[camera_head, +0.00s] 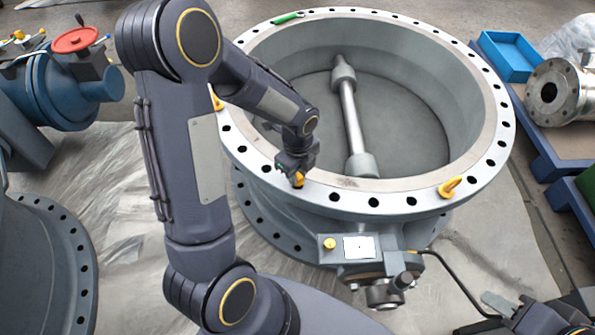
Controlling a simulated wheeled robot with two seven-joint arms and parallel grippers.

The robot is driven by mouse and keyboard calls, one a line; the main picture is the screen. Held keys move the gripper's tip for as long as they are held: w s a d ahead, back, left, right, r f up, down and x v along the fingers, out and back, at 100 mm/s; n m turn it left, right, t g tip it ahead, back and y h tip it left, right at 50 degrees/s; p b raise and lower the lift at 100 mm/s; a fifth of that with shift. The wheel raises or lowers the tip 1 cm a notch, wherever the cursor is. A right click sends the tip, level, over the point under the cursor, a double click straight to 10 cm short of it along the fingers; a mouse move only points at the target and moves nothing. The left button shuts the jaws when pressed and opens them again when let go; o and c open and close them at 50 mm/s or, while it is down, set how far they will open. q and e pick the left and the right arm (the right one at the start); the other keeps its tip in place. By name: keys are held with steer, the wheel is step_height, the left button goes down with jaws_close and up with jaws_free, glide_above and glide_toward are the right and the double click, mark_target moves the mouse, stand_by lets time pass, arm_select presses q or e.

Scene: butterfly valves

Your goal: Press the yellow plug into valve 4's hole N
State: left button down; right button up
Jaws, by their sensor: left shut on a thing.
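A large grey butterfly valve (405,200) lies with its round bore facing up. Its top flange has a ring of dark bolt holes, and no number or hole letter is readable. My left gripper (297,175) is over the near left part of the flange, shut on a yellow plug (298,181). The plug is mostly hidden by the jaws; I cannot tell whether its tip is in a hole or just above one. What seems to be my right gripper (498,305) is low at the right edge, and its jaws are unclear.
Yellow lug-like pieces stand on the flange at right (450,187) and left (216,99). A green tool (288,18) lies on the far rim. A gearbox with a white plate (360,246) juts out in front. A blue valve (70,85) stands left; a blue tray (508,57) is right.

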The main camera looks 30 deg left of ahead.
arm_select(q)
steer(key=shift+f+b, duration=0.55)
steer(key=shift+f, duration=0.4)
stand_by(1.1)
steer(key=shift+f, duration=0.25)
steer(key=c, duration=0.7)
jaws_free()
steer(key=shift+o, duration=0.2)
steer(key=shift+r+p, duration=2.65)
steer(key=shift+r, duration=0.4)
